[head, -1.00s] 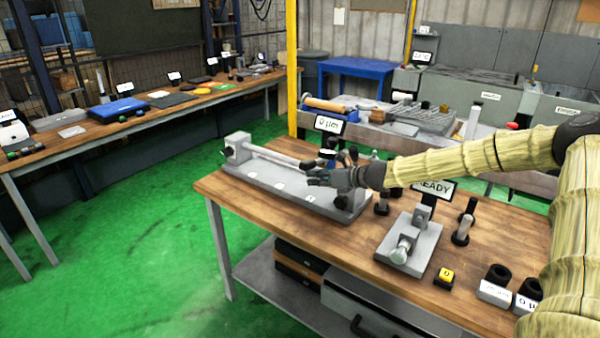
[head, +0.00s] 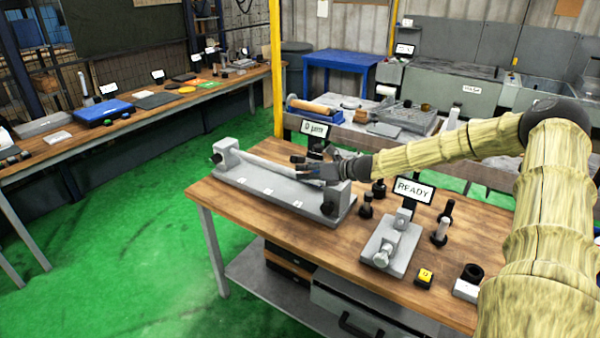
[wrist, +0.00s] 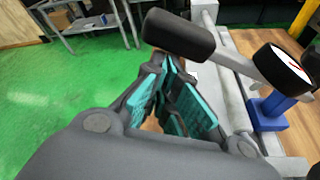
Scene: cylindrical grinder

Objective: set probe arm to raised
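The probe arm shows in the wrist view as a short grey rod (wrist: 232,58) with a thick black cylindrical grip (wrist: 180,36) at one end. A round white-faced dial (wrist: 281,68) is at its other end, above a blue block (wrist: 268,113). In the head view the probe area is small and partly hidden by my gripper (head: 308,167). My gripper is partly open, with teal pads apart and no object visibly held. In the wrist view my fingertips (wrist: 171,65) are close below the black grip; I cannot tell whether they touch it.
The grey grinder bed (head: 265,188) lies along the wooden table (head: 312,237), under my gripper. A "0 µm" display (head: 314,129) stands behind it. A grey fixture (head: 391,250), a READY sign (head: 413,190) and black-topped posts stand to the right.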

